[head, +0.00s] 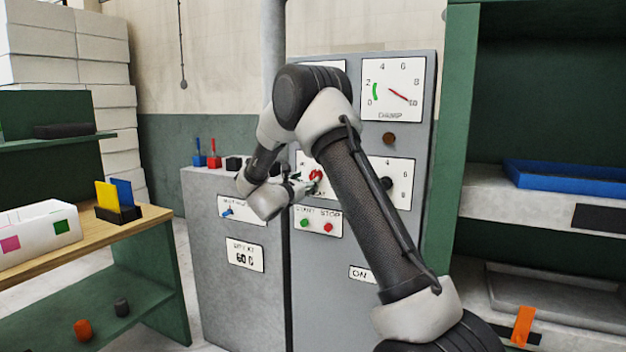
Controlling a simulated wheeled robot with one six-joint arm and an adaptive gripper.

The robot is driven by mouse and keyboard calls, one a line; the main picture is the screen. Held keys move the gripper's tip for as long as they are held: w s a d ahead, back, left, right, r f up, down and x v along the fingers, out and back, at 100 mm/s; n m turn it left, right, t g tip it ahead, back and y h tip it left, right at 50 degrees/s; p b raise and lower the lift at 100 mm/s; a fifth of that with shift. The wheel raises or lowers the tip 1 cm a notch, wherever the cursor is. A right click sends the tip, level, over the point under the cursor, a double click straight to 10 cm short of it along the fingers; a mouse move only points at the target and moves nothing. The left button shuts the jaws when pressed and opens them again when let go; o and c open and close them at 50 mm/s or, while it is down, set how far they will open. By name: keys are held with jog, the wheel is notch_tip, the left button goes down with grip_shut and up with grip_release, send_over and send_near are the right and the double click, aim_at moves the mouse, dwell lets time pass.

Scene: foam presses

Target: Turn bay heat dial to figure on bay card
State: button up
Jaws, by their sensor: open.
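My gripper (305,185) is open in front of the grey press panel (340,270), close to a red knob (316,175) on a white plate. Whether it touches the knob I cannot tell. My arm hides part of that plate and its lettering. A dark dial knob (387,184) sits on a numbered white plate to the right, partly behind my arm; 4 and 6 show on it. Which knob is the bay heat dial I cannot read. A white card (245,255) on the lower cabinet front bears small text above large figures, too small to read surely.
A gauge (392,90) with a red needle is above. Start and stop buttons (317,223) sit below my gripper. Small red and blue levers (205,155) stand on the cabinet top. A wooden bench (90,240) is left; green shelving with a blue tray (570,178) is right.

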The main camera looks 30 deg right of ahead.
jog(key=v, duration=0.7)
jog(key=shift+s, duration=0.3)
jog(key=shift+d+r, duration=0.2)
